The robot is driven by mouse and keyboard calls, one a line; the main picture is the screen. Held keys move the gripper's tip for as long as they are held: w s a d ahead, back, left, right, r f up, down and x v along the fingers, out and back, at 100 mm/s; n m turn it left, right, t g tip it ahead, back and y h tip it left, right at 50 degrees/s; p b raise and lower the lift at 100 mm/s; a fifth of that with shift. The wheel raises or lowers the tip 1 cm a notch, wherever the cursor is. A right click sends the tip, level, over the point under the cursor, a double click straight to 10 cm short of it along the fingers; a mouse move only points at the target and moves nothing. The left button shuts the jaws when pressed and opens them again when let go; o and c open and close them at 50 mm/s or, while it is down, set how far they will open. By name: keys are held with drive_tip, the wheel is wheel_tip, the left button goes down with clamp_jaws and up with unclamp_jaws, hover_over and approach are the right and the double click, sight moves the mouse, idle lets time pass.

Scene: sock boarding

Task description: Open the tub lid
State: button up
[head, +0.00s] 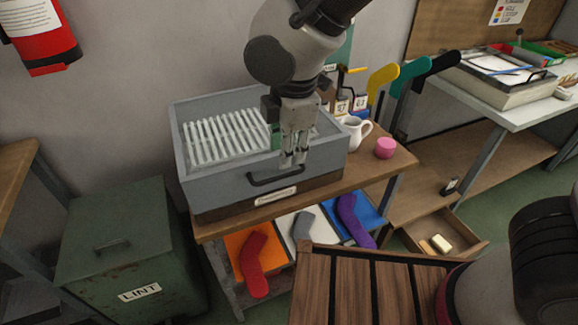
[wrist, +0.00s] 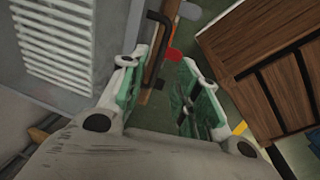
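The grey tub (head: 190,180) stands on the wooden bench at the middle left, with rows of white slats (head: 225,136) in its top. A dark bar handle (head: 275,178) is on its front side, above a pale label. My gripper (head: 294,160) points down over the front right part of the tub, just above and right of the handle. In the wrist view my gripper (wrist: 160,65) has its fingers apart with nothing between them. The handle (wrist: 157,42) shows just beyond the fingertips, by the left finger. I cannot tell whether a finger touches it.
A white jug (head: 354,133) and a pink cylinder (head: 385,148) stand right of the tub. Coloured boards (head: 381,82) stand behind them. Trays with socks (head: 253,265) lie on the shelf below. A green lint bin (head: 125,245) is at left, a slatted wooden top (head: 350,290) in front.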

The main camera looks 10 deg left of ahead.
sight(285, 174)
drive_tip(key=f, duration=0.4)
drive_tip(key=w+f, duration=0.1)
drive_tip(key=f, duration=0.2)
drive_tip(key=shift+a, duration=0.35)
clamp_jaws()
